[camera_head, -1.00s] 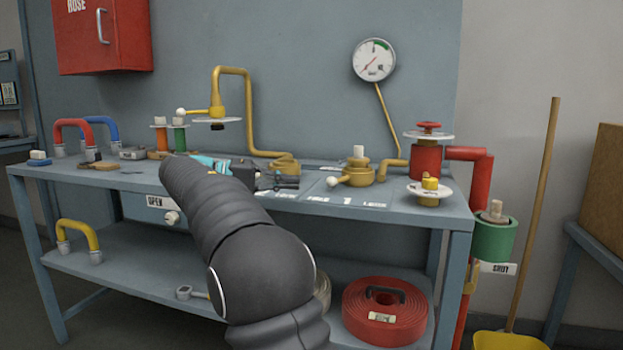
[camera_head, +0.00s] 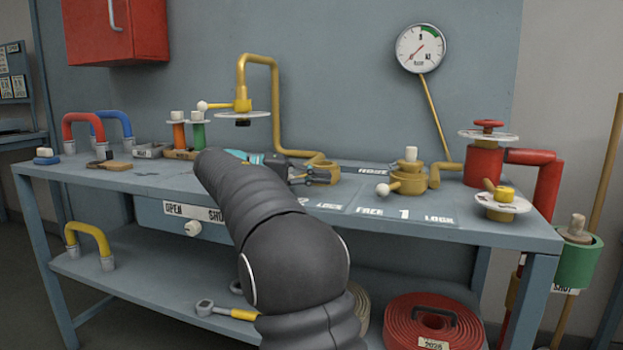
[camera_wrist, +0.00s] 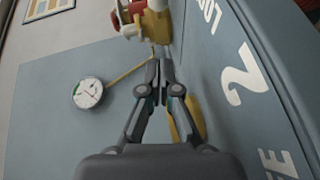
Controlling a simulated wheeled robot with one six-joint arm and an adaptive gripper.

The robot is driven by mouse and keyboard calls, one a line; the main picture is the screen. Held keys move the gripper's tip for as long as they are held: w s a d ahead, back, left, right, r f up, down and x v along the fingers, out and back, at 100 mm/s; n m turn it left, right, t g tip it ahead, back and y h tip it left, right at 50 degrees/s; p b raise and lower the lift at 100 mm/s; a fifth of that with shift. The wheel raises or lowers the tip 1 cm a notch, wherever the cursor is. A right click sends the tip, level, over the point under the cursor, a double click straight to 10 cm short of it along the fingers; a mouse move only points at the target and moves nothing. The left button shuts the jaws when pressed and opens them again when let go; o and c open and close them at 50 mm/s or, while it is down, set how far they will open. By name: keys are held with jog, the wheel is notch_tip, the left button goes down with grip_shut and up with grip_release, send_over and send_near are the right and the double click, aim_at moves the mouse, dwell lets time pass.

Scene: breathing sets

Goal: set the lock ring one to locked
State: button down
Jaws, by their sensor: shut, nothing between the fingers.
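Lock ring one (camera_head: 410,184) is a yellow ring around a fitting with a pale top, standing on the bench behind the label "FREE 1 LOCK". Its short handle ends in a white ball (camera_head: 383,190) that points left, toward the FREE side. In the wrist view the yellow fitting (camera_wrist: 156,24) is at the top, ahead of the fingers. My gripper (camera_head: 322,176) is shut and empty, left of the ring and apart from it; its fingertips (camera_wrist: 160,72) also show in the wrist view. The second yellow ring (camera_head: 325,165) is partly hidden behind my gripper.
A red valve (camera_head: 483,163) and a small yellow valve with a white disc (camera_head: 502,204) stand to the right. A yellow pipe with a disc (camera_head: 243,112) rises behind my arm. The bench front (camera_head: 440,229) is clear. A gauge (camera_head: 420,48) hangs behind.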

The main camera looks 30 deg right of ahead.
aim_at(361, 200)
jog(key=x, duration=0.6)
jog(key=shift+s+d+f+b, duration=0.1)
jog(key=shift+s+d+b, duration=0.05)
jog(key=shift+s+b, duration=0.2)
jog(key=shift+s+d+f, duration=0.1)
jog(key=shift+s+d, duration=0.05)
jog(key=shift+s, duration=0.35)
jog(key=shift+s+d+f, duration=0.1)
jog(key=shift+s+d, duration=0.05)
jog(key=shift+s, duration=0.3)
jog(key=shift+s+d+f, duration=0.1)
jog(key=shift+s+d, duration=0.15)
jog(key=shift+s, duration=0.3)
jog(key=shift+b, duration=0.35)
